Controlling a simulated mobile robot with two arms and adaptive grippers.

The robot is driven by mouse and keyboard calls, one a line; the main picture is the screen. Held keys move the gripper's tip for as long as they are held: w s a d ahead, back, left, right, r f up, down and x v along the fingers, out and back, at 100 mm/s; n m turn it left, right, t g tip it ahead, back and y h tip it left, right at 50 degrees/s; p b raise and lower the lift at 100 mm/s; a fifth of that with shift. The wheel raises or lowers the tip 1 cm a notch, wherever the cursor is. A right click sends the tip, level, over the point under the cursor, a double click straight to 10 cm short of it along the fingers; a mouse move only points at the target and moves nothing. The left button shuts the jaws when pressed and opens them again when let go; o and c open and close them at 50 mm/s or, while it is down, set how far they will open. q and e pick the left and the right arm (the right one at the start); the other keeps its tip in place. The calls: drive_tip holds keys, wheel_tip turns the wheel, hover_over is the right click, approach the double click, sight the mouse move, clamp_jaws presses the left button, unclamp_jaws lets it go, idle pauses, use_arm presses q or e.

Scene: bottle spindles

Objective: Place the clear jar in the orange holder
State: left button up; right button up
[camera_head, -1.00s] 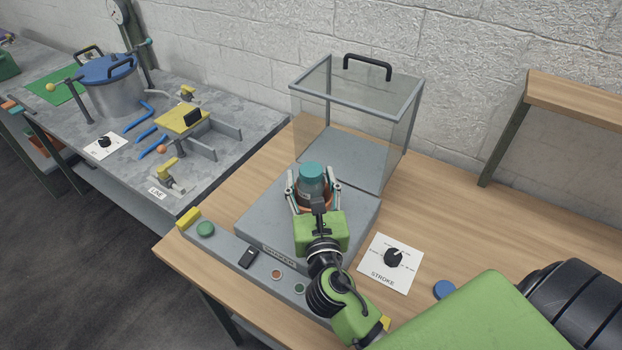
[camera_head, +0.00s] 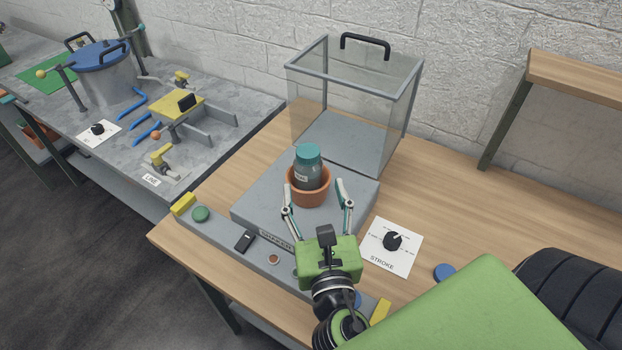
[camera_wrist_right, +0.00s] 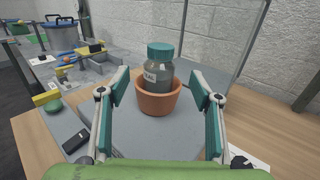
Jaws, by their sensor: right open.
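The clear jar (camera_head: 307,172), greyish with a teal lid and a white label, stands inside the orange holder (camera_head: 310,198), a round terracotta-coloured cup on the grey machine plate. It looks close to upright, and its lower part is hidden by the holder's wall. In the right wrist view the jar (camera_wrist_right: 158,72) sits in the holder (camera_wrist_right: 158,103) beyond my fingers. My right gripper (camera_head: 314,196) is open and empty, its fingers spread on the near side of the holder, apart from the jar. My left gripper is not in view.
A clear guard box (camera_head: 355,100) with a black handle stands behind the holder. A STROKE dial card (camera_head: 392,245) lies to the right. The front panel has a green button (camera_head: 200,214). Another bench (camera_head: 215,95) with a blue-lidded pot (camera_head: 103,70) is at left.

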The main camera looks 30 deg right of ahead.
drive_tip(key=shift+v, duration=1)
idle(0.6)
